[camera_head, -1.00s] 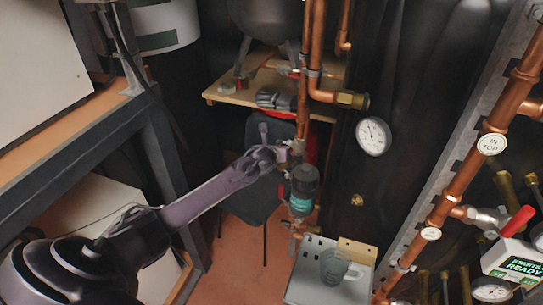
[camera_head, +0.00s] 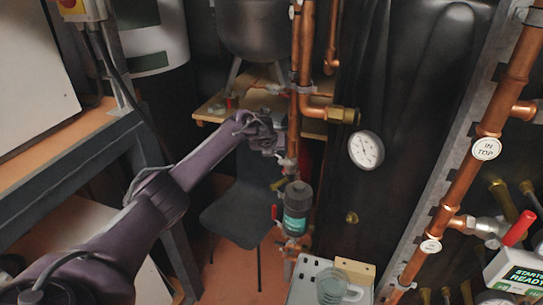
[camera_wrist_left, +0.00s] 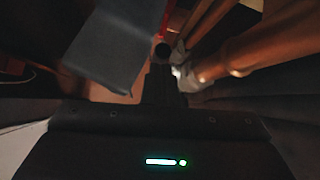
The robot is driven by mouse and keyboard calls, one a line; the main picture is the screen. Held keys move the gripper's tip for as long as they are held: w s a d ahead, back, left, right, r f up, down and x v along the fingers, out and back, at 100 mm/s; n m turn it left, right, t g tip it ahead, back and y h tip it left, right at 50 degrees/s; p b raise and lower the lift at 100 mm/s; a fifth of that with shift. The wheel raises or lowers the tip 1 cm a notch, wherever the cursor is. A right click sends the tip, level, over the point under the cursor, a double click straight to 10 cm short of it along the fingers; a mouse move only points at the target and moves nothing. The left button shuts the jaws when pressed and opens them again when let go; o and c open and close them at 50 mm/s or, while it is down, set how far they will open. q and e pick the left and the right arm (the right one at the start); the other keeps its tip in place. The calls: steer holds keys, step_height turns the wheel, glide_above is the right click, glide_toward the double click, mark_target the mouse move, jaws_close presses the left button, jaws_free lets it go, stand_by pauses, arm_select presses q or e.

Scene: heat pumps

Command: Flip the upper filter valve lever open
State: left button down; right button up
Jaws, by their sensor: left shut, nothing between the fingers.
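A small red lever (camera_head: 274,213) stands at the filter's left side. I cannot clearly make out the upper lever or its position. My left gripper (camera_head: 276,149) is shut and empty, just left of the pipe and above the filter. My right gripper is not in view.
A dark chair (camera_head: 237,214) stands left of the filter; it also shows in the left wrist view (camera_wrist_left: 115,45). A round gauge (camera_head: 366,150) is right of the pipe. A grey box with a clear mug (camera_head: 333,287) is below. A wooden shelf (camera_head: 211,110) is behind my gripper.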

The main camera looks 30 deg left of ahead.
arm_select(q)
steer(key=shift+w+a+r, duration=0.15)
steer(key=shift+w+r, duration=0.2)
steer(key=shift+r, duration=0.55)
step_height(320, 180, up, 8)
steer(key=s+d+p, duration=0.1)
steer(key=s+p, duration=0.2)
steer(key=p, duration=0.5)
steer(key=shift+w+d, duration=0.1)
steer(key=shift+d, duration=0.05)
